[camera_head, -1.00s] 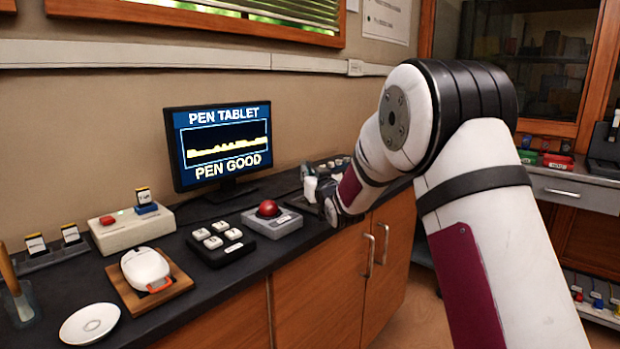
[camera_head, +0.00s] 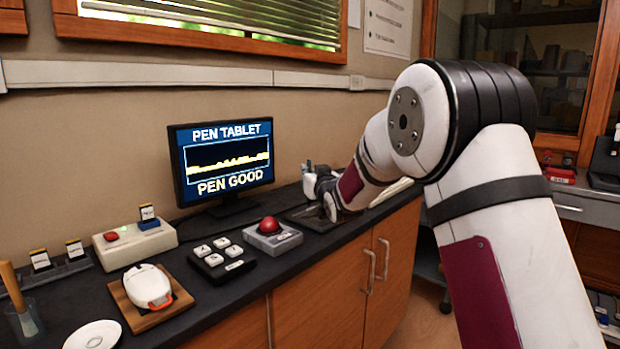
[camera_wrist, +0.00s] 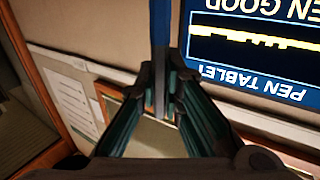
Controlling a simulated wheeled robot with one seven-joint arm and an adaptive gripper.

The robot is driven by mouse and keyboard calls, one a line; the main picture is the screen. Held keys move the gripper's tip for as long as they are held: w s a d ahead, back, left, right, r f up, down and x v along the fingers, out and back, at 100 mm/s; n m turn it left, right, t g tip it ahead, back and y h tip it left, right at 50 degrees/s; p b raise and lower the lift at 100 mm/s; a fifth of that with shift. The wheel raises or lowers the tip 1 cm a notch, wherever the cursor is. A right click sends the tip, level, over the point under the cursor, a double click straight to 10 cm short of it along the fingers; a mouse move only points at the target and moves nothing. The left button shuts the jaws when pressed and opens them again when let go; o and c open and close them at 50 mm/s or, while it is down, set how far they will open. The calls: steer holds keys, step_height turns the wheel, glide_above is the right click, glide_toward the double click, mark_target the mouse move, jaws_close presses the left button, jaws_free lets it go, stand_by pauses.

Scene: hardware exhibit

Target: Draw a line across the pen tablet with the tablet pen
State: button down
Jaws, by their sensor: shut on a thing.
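The pen tablet (camera_head: 303,216) looks like a dark flat slab on the counter, right of the red trackball, partly hidden by my arm. My gripper (camera_head: 312,183) is small and largely hidden in the head view, over the counter near the tablet's far side. In the wrist view my gripper (camera_wrist: 160,95) is shut on a slim dark blue stick, which I take to be the tablet pen (camera_wrist: 160,40). I cannot see whether the pen's tip touches the tablet. The monitor (camera_head: 222,163) reads "PEN TABLET" and "PEN GOOD" with a jagged yellow trace.
The red trackball (camera_head: 269,226) and a block of white keys (camera_head: 222,254) stand left of the tablet. A white mouse (camera_head: 147,284) sits on a wooden pad. A pale object (camera_head: 395,192) lies right of my wrist. The counter's front edge runs below my arm.

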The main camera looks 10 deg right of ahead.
steer(key=shift+r+p, duration=0.45)
steer(key=shift+r, duration=0.9)
